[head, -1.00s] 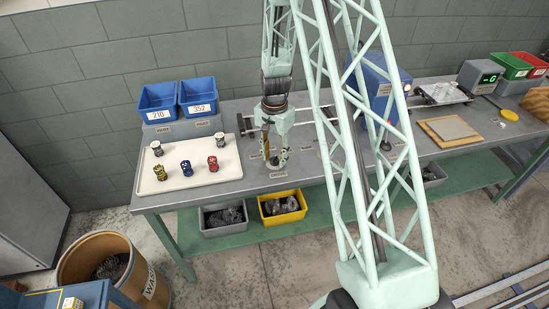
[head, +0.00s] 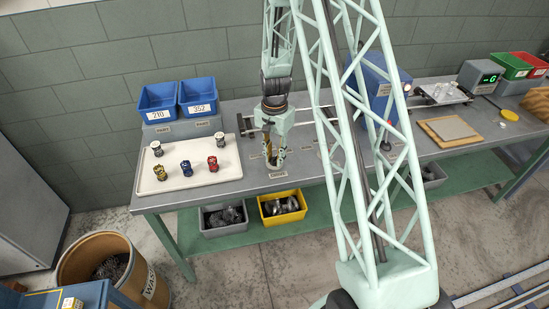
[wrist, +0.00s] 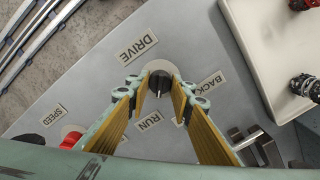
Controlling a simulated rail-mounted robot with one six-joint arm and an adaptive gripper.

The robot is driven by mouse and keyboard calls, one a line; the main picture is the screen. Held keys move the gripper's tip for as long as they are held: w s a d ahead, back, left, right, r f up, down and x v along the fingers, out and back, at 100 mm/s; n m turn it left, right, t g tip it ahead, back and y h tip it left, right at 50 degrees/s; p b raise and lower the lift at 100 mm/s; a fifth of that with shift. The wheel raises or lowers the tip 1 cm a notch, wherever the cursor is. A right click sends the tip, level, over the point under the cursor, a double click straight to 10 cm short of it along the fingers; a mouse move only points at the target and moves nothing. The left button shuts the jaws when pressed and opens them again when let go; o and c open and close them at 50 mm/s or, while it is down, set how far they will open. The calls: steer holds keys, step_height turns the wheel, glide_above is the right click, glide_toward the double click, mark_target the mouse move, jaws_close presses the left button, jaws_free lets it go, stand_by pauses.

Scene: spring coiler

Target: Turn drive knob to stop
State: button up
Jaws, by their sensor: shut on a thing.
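The drive knob (wrist: 159,84) is a black knob on a pale round plate, near the middle of the wrist view. The DRIVE label (wrist: 138,48) is above it, BACK (wrist: 212,83) to its right and RUN (wrist: 148,121) below it. The knob's dark bar runs roughly up and down in the wrist view. My gripper (wrist: 158,88) has its yellow-lined fingers on both sides of the knob, shut on it. In the head view my gripper (head: 273,160) points down at the bench's front edge, largely hiding the knob. No STOP label is readable.
A white tray (head: 225,174) with several small spools lies left of my gripper. Blue bins (head: 157,115) stand behind it. A red knob (wrist: 73,138) and the SPEED label (wrist: 52,117) are at the wrist view's left. Metal fittings (wrist: 255,140) are close right of the fingers.

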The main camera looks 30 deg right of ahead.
mark_target(274, 158)
steer(key=shift+n, duration=0.3)
steer(key=n+b, duration=0.1)
steer(key=n, duration=0.3)
steer(key=shift+f, duration=0.1)
steer(key=shift+n+b, duration=0.65)
steer(key=shift+n, duration=1.25)
steer(key=o, duration=0.9)
steer(key=shift+r, duration=0.25)
steer(key=shift+r, duration=5.85)
